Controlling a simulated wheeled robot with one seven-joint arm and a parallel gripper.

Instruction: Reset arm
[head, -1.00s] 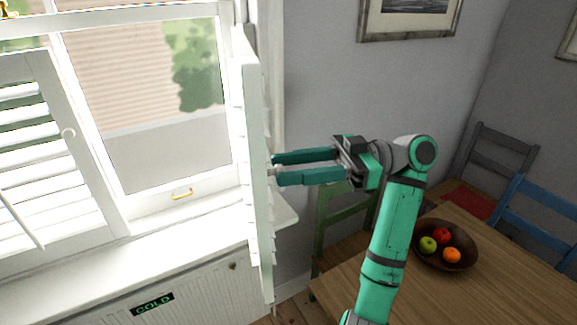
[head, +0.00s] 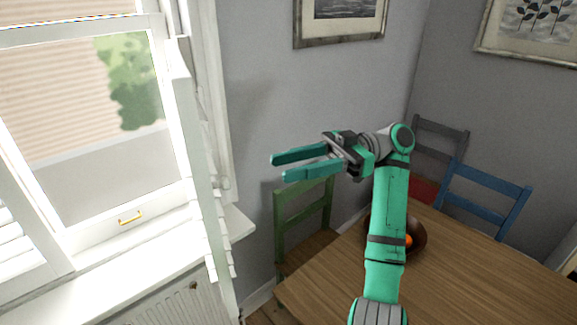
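My gripper (head: 278,168) is in the middle of the head view, raised above the green chair and pointing left. Its two long teal fingers are apart, with nothing between them. My arm rises from the bottom of the view and bends left at the top. The white louvred shutter panel (head: 197,170) stands swung out from the window to the left of my gripper. A gap of grey wall shows between the fingertips and the shutter.
A wooden table (head: 460,265) fills the lower right, with a dark fruit bowl (head: 418,232) partly hidden behind my arm. A green chair (head: 281,225), a blue chair (head: 484,193) and a grey chair (head: 440,135) stand around it. The window sill (head: 110,285) is at left.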

